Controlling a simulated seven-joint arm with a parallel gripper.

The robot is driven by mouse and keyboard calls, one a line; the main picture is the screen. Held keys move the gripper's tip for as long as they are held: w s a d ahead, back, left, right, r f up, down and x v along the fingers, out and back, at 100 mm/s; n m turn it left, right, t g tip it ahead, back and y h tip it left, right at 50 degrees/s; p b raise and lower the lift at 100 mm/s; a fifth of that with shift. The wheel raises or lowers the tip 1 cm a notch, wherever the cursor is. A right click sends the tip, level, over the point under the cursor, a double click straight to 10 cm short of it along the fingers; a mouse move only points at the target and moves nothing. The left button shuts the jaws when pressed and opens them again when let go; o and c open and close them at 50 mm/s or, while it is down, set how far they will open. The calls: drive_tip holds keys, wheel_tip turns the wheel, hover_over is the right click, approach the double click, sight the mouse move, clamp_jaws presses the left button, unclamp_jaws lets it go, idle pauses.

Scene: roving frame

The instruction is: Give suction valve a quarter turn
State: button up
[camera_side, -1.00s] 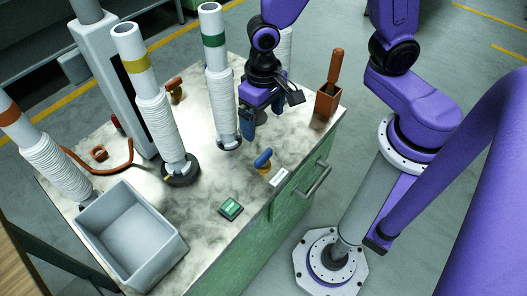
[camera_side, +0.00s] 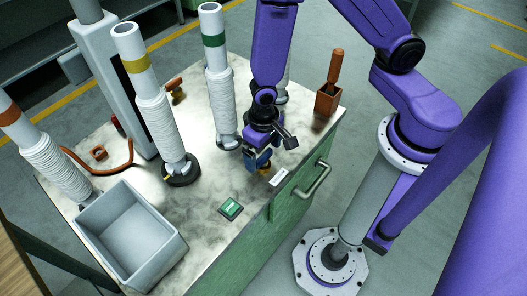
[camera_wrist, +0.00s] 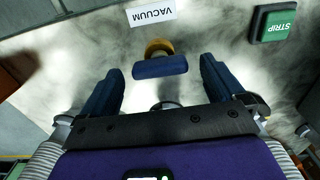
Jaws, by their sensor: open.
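The suction valve has a blue bar handle (camera_wrist: 160,66) on a round brass body (camera_wrist: 158,46), beside a white label reading VACUUM (camera_wrist: 151,13). In the wrist view the handle lies crosswise between my two blue fingers, with a gap at each end. My gripper (camera_wrist: 161,68) is open and empty, its fingers on either side of the handle. In the side view my gripper (camera_side: 258,163) is low over the front right of the bench and hides most of the valve; a bit of brass (camera_side: 265,170) shows beside the label (camera_side: 279,177).
A green STRIP pad (camera_side: 230,208) lies left of the valve. Upright hoses stand behind, one with a green band (camera_side: 213,41), one with a yellow band (camera_side: 136,65). A grey bin (camera_side: 178,250) is at front left. A brown holder (camera_side: 327,101) stands at the back right corner.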

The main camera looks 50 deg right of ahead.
drive_tip(key=shift+f, duration=0.5)
drive_tip(key=c, duration=1)
drive_tip(key=shift+c, duration=0.2)
